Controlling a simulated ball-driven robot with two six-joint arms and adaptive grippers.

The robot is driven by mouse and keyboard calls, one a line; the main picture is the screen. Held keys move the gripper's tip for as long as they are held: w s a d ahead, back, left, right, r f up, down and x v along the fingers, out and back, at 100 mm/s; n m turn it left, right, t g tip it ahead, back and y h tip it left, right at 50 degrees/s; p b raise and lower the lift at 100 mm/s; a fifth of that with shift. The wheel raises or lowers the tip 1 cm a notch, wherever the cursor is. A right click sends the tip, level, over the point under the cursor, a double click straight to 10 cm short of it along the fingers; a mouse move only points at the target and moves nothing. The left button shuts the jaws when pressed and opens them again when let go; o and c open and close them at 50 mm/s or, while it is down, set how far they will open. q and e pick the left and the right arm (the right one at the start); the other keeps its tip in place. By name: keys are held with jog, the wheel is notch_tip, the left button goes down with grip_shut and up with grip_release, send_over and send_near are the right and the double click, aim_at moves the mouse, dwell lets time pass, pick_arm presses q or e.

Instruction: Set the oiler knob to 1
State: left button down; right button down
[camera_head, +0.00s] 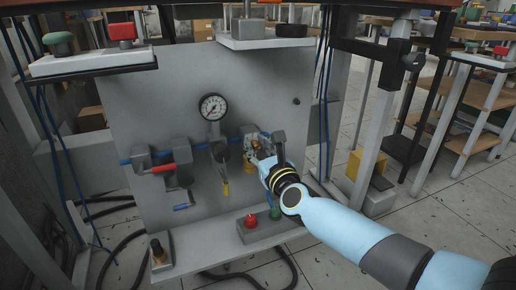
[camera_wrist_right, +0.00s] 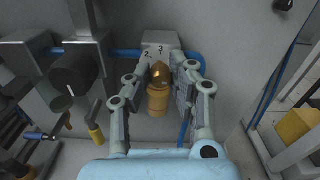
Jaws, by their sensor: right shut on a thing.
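The oiler (camera_wrist_right: 160,44) is a grey block on the panel with a brass knob (camera_wrist_right: 161,72) and a yellow bowl (camera_wrist_right: 157,101) below. The numbers 2 and 3 show on the block above the knob in the right wrist view. My right gripper (camera_wrist_right: 164,76) is shut on the brass knob, with one finger on each side of it. In the head view my right gripper (camera_head: 262,157) is at the right part of the air line and mostly covers the oiler. Which number the knob points to cannot be made out. My left gripper is not in view.
A grey panel (camera_head: 125,110) carries a pressure gauge (camera_head: 213,107), a black regulator knob (camera_wrist_right: 74,75) left of the oiler and a red-handled valve (camera_head: 163,169). A box with a red button (camera_head: 250,222) and a green button (camera_head: 275,213) is below my right gripper.

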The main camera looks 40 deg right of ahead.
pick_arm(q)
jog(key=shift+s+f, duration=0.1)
pick_arm(e)
jog(key=shift+n, duration=0.4)
jog(key=n+p, duration=0.1)
jog(key=n, duration=0.3)
jog(key=shift+n, duration=0.3)
jog(key=n+p, duration=0.1)
jog(key=n, duration=0.3)
jog(key=shift+n, duration=0.3)
jog(key=shift+n+p, duration=0.45)
jog(key=shift+n, duration=0.45)
jog(key=n+p, duration=0.1)
jog(key=n, duration=0.2)
jog(key=shift+n, duration=0.3)
jog(key=shift+n+p, duration=0.45)
jog(key=shift+n, duration=0.75)
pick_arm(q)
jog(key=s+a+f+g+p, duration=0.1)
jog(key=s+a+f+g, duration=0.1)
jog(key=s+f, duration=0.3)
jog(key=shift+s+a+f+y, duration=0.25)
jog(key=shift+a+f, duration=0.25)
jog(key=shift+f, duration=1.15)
pick_arm(e)
jog(key=shift+f+n, duration=0.15)
jog(key=shift+n, duration=1.05)
